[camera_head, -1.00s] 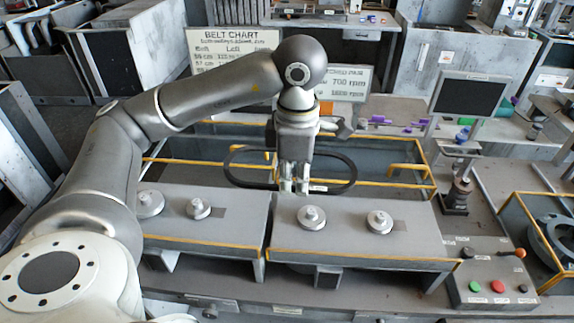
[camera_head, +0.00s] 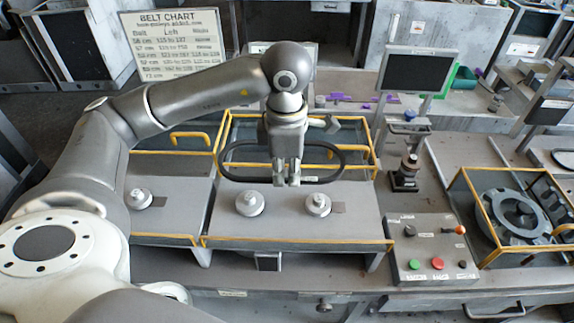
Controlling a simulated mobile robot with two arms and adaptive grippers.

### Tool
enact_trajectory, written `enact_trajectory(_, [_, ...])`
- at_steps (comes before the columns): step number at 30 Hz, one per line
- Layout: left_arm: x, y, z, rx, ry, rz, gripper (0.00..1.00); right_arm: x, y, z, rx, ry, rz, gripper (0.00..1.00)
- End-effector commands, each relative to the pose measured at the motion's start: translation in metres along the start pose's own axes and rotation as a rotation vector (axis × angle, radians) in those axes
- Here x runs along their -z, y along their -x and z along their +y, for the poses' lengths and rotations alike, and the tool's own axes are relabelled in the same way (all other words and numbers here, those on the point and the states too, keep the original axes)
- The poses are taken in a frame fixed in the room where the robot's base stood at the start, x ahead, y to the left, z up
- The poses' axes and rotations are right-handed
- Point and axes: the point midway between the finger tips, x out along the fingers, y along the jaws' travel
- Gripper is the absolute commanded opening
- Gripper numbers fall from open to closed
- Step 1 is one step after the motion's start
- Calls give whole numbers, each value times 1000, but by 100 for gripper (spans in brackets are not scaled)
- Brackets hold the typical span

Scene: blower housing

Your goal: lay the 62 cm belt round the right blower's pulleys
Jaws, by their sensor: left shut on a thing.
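The black belt (camera_head: 221,163) is a wide oval loop held in the air. My left gripper (camera_head: 286,182) points down and is shut on the belt's near strand. The belt hangs above and behind the right blower's top plate (camera_head: 355,225), apart from the pulleys. On that plate are the right blower's left pulley (camera_head: 249,203) and right pulley (camera_head: 318,204), both bare. The gripper's tips appear between and behind them in the picture. My right gripper is not in view.
The left blower's plate (camera_head: 165,222) has one pulley (camera_head: 138,198) showing; my arm covers part of it. Yellow rails (camera_head: 190,135) run behind the plates. A button panel (camera_head: 430,250), a dark post (camera_head: 405,175) and a monitor (camera_head: 417,70) stand to the right.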

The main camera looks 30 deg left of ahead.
Motion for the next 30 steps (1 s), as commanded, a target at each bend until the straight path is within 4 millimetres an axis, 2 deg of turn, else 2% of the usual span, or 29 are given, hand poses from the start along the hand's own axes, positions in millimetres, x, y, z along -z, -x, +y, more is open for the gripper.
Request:
enact_trajectory(1, [0,-10,0,1,0,1,0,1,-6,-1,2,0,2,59])
enact_trajectory(11, [0,-50,-1,2,1,1,0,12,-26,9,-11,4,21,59])
enact_trajectory(30, [0,-124,-1,1,0,1,0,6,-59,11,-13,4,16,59])
